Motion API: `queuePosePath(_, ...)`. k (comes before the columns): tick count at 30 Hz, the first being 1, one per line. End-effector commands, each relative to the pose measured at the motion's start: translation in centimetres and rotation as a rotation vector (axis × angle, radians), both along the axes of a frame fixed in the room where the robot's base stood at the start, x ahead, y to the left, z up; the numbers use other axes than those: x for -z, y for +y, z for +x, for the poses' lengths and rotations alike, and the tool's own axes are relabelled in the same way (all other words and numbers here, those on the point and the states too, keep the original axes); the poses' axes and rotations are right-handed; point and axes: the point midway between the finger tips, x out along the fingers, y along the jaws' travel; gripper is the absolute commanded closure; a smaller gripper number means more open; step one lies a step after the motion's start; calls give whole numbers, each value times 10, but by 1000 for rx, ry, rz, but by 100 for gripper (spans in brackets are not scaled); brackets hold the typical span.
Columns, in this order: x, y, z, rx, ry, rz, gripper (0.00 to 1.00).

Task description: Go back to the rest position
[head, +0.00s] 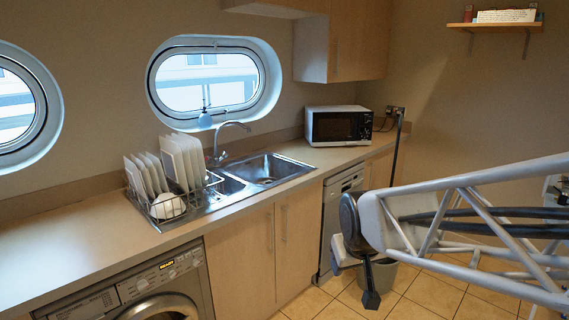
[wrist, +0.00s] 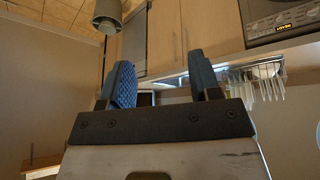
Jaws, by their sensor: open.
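My gripper (wrist: 162,82) shows in the wrist view with its two blue textured fingers spread apart and nothing between them. In the head view my arm comes in from the right, and its dark end hangs low in front of the cabinets, over the tiled floor. The fingers are not clear in that view. The wrist view appears upside down, with the floor at the top and the counter lower down. My gripper touches nothing that I can see.
A grey bin (head: 379,277) stands on the floor close behind my arm. The counter (head: 72,242) holds a dish rack (head: 160,208) with plates, a sink (head: 270,168) and a microwave (head: 338,126). A washing machine (head: 135,290) is below. Tiled floor (head: 420,291) is open at front right.

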Motion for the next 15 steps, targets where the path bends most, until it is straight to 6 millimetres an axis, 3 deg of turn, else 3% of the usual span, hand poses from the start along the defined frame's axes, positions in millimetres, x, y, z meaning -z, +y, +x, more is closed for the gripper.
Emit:
queuePosePath(9, -6, -36, -114, 141, 159, 30, 43)
queuePosePath(15, -3, -45, -162, 198, 230, 45, 43)
